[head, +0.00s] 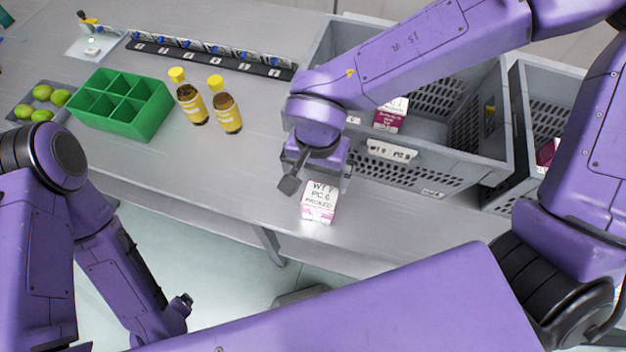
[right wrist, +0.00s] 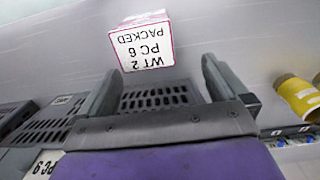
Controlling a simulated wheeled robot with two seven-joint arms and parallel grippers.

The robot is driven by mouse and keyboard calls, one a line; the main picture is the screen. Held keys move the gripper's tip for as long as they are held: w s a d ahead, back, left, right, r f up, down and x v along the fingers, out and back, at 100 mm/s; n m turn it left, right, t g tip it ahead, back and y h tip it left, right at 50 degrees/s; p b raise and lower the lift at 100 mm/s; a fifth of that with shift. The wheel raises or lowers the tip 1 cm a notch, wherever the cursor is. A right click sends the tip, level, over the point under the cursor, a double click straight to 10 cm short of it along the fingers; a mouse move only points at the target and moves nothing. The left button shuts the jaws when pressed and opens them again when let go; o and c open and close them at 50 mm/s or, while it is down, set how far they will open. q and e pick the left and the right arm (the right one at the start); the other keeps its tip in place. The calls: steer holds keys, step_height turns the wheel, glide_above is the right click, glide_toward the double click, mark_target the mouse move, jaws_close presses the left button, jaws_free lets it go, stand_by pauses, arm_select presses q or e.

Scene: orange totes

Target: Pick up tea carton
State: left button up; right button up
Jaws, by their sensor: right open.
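The tea carton (head: 319,203) is a small white and pink box labelled "WT 2 PC 6 PACKED". It stands on the grey table near its front edge, below my right gripper in the head view. My right gripper (head: 316,178) is open and empty, just behind and above the carton. In the right wrist view, the carton (right wrist: 142,45) lies beyond the open fingertips (right wrist: 158,75), apart from them and left of centre. Part of my left arm shows at lower left in the head view; its finger state is not clear.
A grey crate (head: 458,172) stands close behind and right of the carton, with a similar carton (head: 391,115) inside. A second crate (head: 520,95) is further right. Two yellow-capped bottles (head: 192,104) (head: 229,113), a green divided box (head: 150,122) and limes (head: 42,92) stand to the left.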

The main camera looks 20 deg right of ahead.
mark_target(321, 197)
steer(key=s+f, duration=0.3)
steer(key=shift+f, duration=0.1)
steer(key=f, duration=0.3)
steer(key=w+f, duration=0.1)
steer(key=f, duration=0.1)
steer(key=shift+s+r, duration=0.1)
steer(key=shift+s, duration=0.35)
steer(key=c, duration=0.4)
arm_select(q)
steer(key=shift+s+f, duration=0.2)
steer(key=shift+s, duration=0.55)
arm_select(e)
steer(key=c, duration=0.7)
